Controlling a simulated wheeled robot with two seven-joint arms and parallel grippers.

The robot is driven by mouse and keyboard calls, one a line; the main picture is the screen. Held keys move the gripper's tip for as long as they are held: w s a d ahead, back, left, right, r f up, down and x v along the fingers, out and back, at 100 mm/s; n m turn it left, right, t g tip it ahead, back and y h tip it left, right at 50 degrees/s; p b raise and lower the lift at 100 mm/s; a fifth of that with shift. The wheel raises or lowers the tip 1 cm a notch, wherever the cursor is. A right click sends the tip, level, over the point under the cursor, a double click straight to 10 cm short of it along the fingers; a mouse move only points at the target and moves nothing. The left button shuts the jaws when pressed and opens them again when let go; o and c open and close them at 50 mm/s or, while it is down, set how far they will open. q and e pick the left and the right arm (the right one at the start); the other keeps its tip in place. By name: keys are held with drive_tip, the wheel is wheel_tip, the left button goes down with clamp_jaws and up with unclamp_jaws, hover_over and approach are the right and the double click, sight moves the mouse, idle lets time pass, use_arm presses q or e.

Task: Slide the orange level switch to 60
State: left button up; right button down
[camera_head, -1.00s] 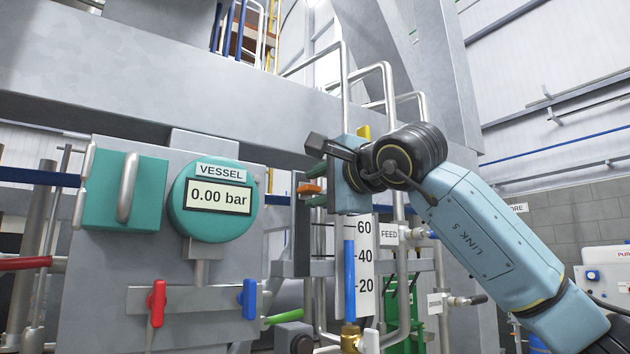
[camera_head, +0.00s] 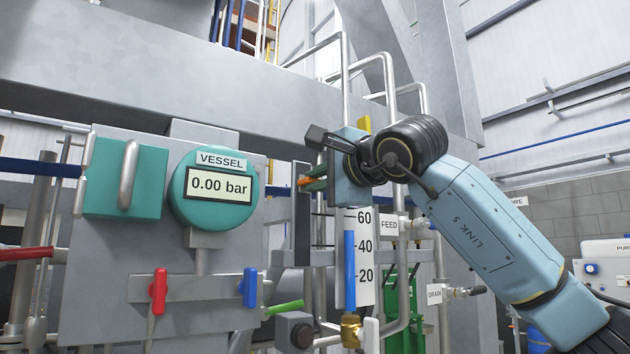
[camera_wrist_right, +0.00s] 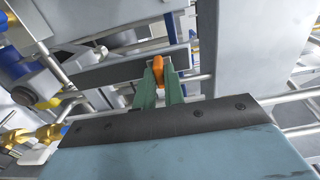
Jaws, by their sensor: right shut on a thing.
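The orange level switch (camera_head: 304,181) is mostly covered by the green fingers of my right gripper (camera_head: 313,180), near the upper part of a dark upright rail (camera_head: 301,230). In the right wrist view the orange switch (camera_wrist_right: 158,64) sits between the two finger ends (camera_wrist_right: 162,78), and the gripper is shut on it. The white level scale (camera_head: 364,262), marked 60, 40 and 20, stands just right of the rail with a blue column beside its numbers. In the head view the switch appears higher than the 60 mark. My left gripper is not in view.
Left of the rail is a grey panel with the VESSEL gauge (camera_head: 213,188) reading 0.00 bar, a red handle (camera_head: 158,291) and a blue handle (camera_head: 249,287). Pipes and the FEED label (camera_head: 388,225) are close on the right, below my arm.

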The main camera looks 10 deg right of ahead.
drive_tip(key=shift+f+b, duration=1.3)
drive_tip(key=shift+f, duration=0.7)
drive_tip(key=shift+f+b, duration=0.65)
drive_tip(key=shift+b, duration=0.05)
drive_tip(key=c, duration=1.2)
unclamp_jaws()
drive_tip(key=shift+r, duration=0.15)
drive_tip(key=shift+c, duration=0.2)
drive_tip(key=shift+s+d, duration=0.1)
drive_tip(key=shift+s, duration=0.05)
drive_tip(key=b+v, duration=0.2)
drive_tip(key=v, duration=0.3)
drive_tip(key=shift+s+d+b, duration=0.1)
drive_tip(key=shift+s+b, duration=0.3)
